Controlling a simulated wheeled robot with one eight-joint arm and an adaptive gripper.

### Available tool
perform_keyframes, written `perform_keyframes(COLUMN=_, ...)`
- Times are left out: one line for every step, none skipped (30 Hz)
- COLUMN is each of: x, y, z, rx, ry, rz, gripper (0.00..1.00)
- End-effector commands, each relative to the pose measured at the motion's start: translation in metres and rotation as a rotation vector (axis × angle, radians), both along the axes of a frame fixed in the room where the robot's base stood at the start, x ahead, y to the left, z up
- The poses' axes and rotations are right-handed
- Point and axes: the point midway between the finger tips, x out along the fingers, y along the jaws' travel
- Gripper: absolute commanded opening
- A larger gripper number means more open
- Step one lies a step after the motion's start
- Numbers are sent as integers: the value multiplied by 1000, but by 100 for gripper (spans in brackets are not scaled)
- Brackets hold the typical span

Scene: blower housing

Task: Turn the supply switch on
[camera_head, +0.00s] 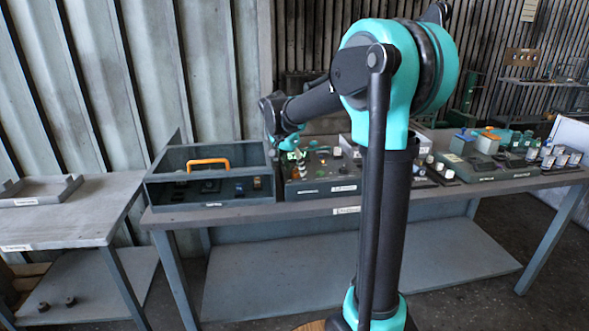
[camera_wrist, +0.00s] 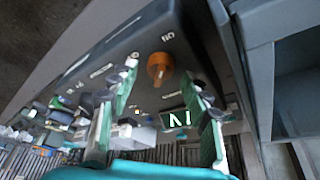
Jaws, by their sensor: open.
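The supply switch appears to be an orange rotary knob (camera_wrist: 160,68) on the dark control panel (camera_wrist: 145,45) in the wrist view. An "ON" label shows upside down just above it in that picture. My gripper (camera_wrist: 159,82) is open, with one green-padded finger on each side of the knob in the picture. I cannot tell whether either finger touches it. In the head view my gripper (camera_head: 297,158) points down over the panel (camera_head: 330,188) on the bench; the knob cannot be made out there.
An open-fronted grey case (camera_head: 168,191) with an orange handle (camera_head: 207,162) stands close left of the panel. Several devices and small parts crowd the bench (camera_head: 390,202) to the right. A side table (camera_head: 85,220) holds a tray (camera_head: 40,191).

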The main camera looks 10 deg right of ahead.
Motion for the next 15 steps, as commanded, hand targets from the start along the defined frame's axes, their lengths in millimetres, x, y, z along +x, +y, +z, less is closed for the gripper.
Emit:
perform_keyframes(x=-2, y=2, z=6, rx=0, ry=0, rz=1, gripper=48)
perform_keyframes(x=-3, y=4, z=10, rx=0, ry=0, rz=2, gripper=48)
perform_keyframes(x=-5, y=6, z=17, rx=0, ry=0, rz=2, gripper=48)
perform_keyframes(x=-7, y=7, z=22, rx=0, ry=0, rz=1, gripper=48)
perform_keyframes(x=-9, y=9, z=28, rx=0, ry=0, rz=1, gripper=48)
perform_keyframes(x=-10, y=11, z=36, rx=0, ry=0, rz=1, gripper=48)
perform_keyframes(x=-12, y=13, z=42, rx=0, ry=0, rz=1, gripper=48)
perform_keyframes(x=-14, y=14, z=47, rx=-1, ry=1, rz=2, gripper=48)
perform_keyframes(x=-17, y=17, z=55, rx=-1, ry=1, rz=2, gripper=48)
perform_keyframes(x=-18, y=19, z=61, rx=-1, ry=1, rz=2, gripper=48)
perform_keyframes(x=-19, y=20, z=66, rx=-1, ry=1, rz=2, gripper=48)
perform_keyframes(x=-21, y=22, z=73, rx=0, ry=0, rz=1, gripper=48)
perform_keyframes(x=-23, y=23, z=77, rx=0, ry=0, rz=1, gripper=48)
perform_keyframes(x=-24, y=24, z=81, rx=0, ry=0, rz=1, gripper=48)
perform_keyframes(x=-26, y=26, z=87, rx=0, ry=1, rz=1, gripper=48)
